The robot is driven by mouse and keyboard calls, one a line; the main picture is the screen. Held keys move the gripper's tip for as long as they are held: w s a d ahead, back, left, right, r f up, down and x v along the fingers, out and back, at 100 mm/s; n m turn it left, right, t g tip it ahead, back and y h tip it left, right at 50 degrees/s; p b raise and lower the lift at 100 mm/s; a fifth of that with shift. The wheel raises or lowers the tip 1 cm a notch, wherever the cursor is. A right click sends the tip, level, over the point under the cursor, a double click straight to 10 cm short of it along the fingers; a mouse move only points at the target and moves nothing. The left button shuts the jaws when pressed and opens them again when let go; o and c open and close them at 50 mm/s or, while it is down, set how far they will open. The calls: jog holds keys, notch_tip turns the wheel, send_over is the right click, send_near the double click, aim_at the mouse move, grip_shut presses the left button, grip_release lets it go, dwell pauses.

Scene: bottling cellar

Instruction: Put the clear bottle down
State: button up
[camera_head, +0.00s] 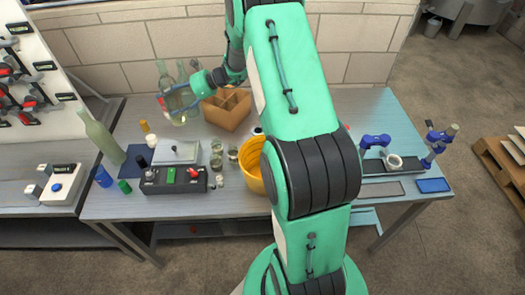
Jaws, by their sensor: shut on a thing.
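The clear bottle (179,117) is at the back left of the metal workbench (310,108). It stands roughly upright with its neck (162,68) up. My gripper (174,99) reaches in from the right and is shut on the bottle's body, with its fingers covering part of it. I cannot tell whether the base touches the bench. Other bottle necks (182,70) show just behind my gripper, and their lower parts are partly hidden.
A divided cardboard carton (228,110) stands close right of the bottle. A yellow bucket (251,165), small glasses (216,162), a scale (177,152) and a black control box (160,183) stand nearer the front. A tall greenish bottle (101,137) stands left. My arm hides the bench's middle.

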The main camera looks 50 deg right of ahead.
jog(key=s+d+r+p, duration=0.2)
jog(key=s+d+r, duration=0.15)
jog(key=s, duration=0.65)
jog(key=s+d+r+p, duration=0.1)
jog(key=s+d+r, duration=0.3)
jog(key=s, duration=0.6)
jog(key=s+r+p, duration=0.1)
jog(key=s+r, duration=0.1)
jog(key=s, duration=0.7)
jog(key=s+r+p, duration=0.2)
jog(key=s, duration=0.8)
jog(key=shift+s+r, duration=0.15)
jog(key=shift+r, duration=0.15)
jog(key=shift+a+f, duration=0.1)
notch_tip(320, 180, down, 14)
jog(key=b, duration=0.3)
